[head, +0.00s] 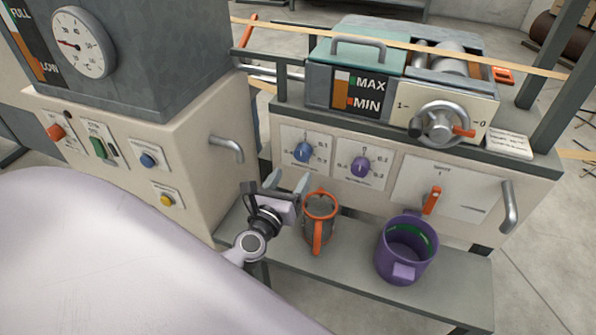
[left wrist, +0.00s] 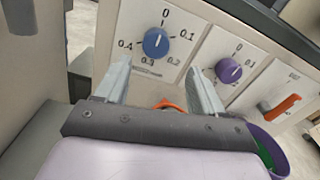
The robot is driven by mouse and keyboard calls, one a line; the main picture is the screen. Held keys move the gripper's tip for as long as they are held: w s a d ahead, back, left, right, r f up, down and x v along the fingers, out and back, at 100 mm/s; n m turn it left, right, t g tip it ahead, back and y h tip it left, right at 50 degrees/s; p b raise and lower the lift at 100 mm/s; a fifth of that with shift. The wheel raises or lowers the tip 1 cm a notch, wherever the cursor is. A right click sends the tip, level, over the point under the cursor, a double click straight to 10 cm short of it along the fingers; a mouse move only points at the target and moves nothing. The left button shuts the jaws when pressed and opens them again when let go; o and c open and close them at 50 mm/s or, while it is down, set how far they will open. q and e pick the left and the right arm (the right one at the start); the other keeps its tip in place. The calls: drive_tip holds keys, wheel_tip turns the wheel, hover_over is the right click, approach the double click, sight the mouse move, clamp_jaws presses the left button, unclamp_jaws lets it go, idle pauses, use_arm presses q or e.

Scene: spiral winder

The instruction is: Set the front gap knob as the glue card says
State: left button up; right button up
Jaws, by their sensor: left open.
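A blue knob (head: 303,152) and a purple knob (head: 360,167) sit on white dial plates on the machine's front panel. In the left wrist view the blue knob (left wrist: 156,43) has 0, 0.1, 0.2, 0.3 and 0.4 around it, and the purple knob (left wrist: 228,70) is to its right. I cannot tell which is the front gap knob, nor their exact settings. A white card (head: 510,146) lies on the machine's top at right; its text is too small to read. My left gripper (head: 288,182) is open and empty, below and apart from the blue knob.
An orange-handled jug (head: 319,222) and a purple pot (head: 407,250) stand on the low shelf (head: 350,270) beside and right of my left gripper. An orange lever (head: 431,201) and a handwheel (head: 440,123) are further right. A cabinet handle (head: 228,147) juts out at left.

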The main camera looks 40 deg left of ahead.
sight(301, 158)
use_arm(q)
drive_tip(key=shift+n+y, duration=0.3)
drive_tip(key=shift+n, duration=0.3)
drive_tip(key=shift+x, duration=3.7)
drive_tip(key=shift+a+f, duration=0.15)
drive_tip(key=shift+s, duration=0.1)
drive_tip(key=c, duration=1.1)
